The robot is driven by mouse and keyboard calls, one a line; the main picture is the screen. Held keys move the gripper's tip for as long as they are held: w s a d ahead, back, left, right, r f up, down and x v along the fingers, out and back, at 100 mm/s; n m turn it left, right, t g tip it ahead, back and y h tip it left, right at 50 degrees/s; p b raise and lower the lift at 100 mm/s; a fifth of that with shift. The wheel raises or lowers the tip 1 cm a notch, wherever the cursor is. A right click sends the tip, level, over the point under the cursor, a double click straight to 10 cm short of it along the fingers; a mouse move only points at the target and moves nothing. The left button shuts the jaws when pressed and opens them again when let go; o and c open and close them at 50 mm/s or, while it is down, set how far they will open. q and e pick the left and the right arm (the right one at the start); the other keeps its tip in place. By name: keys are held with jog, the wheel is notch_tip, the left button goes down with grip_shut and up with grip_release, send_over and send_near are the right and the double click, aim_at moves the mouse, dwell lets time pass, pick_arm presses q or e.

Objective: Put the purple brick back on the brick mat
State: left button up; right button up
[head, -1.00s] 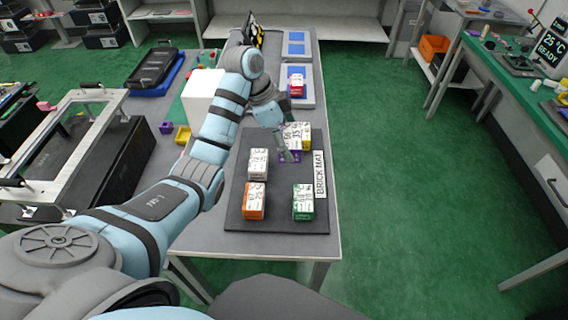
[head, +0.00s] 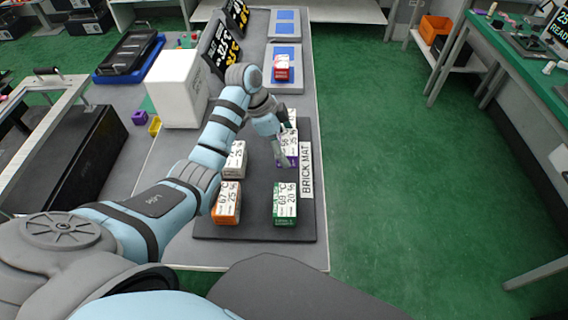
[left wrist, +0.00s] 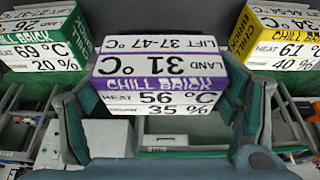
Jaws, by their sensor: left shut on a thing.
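My left gripper (head: 283,160) is shut on the purple brick (head: 292,161), over the far part of the dark brick mat (head: 255,229). In the left wrist view the purple brick (left wrist: 160,85) sits between the two fingers (left wrist: 162,118), its labelled faces toward the camera. It looks roughly level; I cannot tell whether its underside touches the mat. The green brick (head: 285,204) stands nearer on the mat, and the yellow brick (left wrist: 284,45) is on the other side of the purple one. My right gripper is not in view.
An orange brick (head: 227,203) and a grey-white brick (head: 235,160) stand on the mat's left side. A red brick (head: 282,68) is on a tray farther back. A white box (head: 178,88) stands left of my arm. The floor to the right is clear.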

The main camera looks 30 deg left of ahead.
pick_arm(q)
jog(key=f, duration=0.5)
jog(key=shift+w+b, duration=0.25)
jog(key=shift+b, duration=0.15)
jog(key=shift+f, duration=0.2)
jog(key=shift+s+r, duration=0.1)
jog(key=shift+s, duration=0.05)
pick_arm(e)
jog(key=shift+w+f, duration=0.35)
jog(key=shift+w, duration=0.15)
pick_arm(q)
jog(key=o, duration=1.5)
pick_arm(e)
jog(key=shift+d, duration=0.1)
pick_arm(q)
jog(key=p+v, duration=0.2)
jog(key=v, duration=1)
jog(key=shift+d, duration=0.1)
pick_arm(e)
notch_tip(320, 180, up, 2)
